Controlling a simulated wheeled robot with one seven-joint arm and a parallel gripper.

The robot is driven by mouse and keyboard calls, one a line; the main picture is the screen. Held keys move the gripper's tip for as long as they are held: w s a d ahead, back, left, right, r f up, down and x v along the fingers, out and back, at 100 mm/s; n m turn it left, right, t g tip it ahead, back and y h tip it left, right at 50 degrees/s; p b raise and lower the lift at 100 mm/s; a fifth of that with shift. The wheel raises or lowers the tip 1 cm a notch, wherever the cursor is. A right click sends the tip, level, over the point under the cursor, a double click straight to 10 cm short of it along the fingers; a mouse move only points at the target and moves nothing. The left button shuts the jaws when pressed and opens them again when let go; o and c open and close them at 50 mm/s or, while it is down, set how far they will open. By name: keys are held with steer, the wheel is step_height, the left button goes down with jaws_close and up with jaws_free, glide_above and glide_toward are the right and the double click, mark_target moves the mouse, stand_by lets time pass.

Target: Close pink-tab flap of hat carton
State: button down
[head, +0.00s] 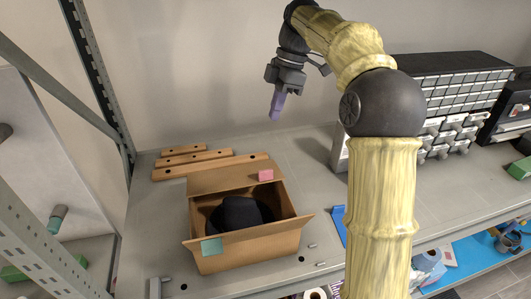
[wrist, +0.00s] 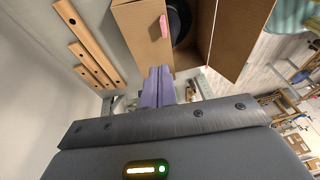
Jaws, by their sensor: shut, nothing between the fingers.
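An open brown hat carton (head: 248,245) stands on the grey shelf, with a dark hat (head: 238,213) inside. Its back flap (head: 225,179) is folded outward and carries a pink tab (head: 265,175). Its front flap carries a teal tab (head: 212,245) and also stands open. My gripper (head: 274,115) is above and behind the carton, to the right of the pink tab, with its purple fingers shut and empty. In the wrist view the fingers (wrist: 158,72) point toward the carton (wrist: 240,30), below the pink tab (wrist: 163,26) in the picture; whether they touch the flap is unclear.
Several wooden strips (head: 195,158) lie behind the carton. A drawer cabinet (head: 440,100) stands at the right. A blue item (head: 339,222) lies right of the carton. Rack posts (head: 95,70) rise at the left. The shelf between carton and cabinet is mostly clear.

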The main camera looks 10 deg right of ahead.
steer(key=x, duration=0.4)
steer(key=p+x, duration=0.1)
steer(key=x, duration=0.4)
steer(key=d+x, duration=0.1)
steer(key=x, duration=0.3)
steer(key=shift+s+f+p, duration=0.4)
steer(key=shift+s+f, duration=0.05)
steer(key=shift+d+f, duration=0.1)
steer(key=shift+d, duration=0.05)
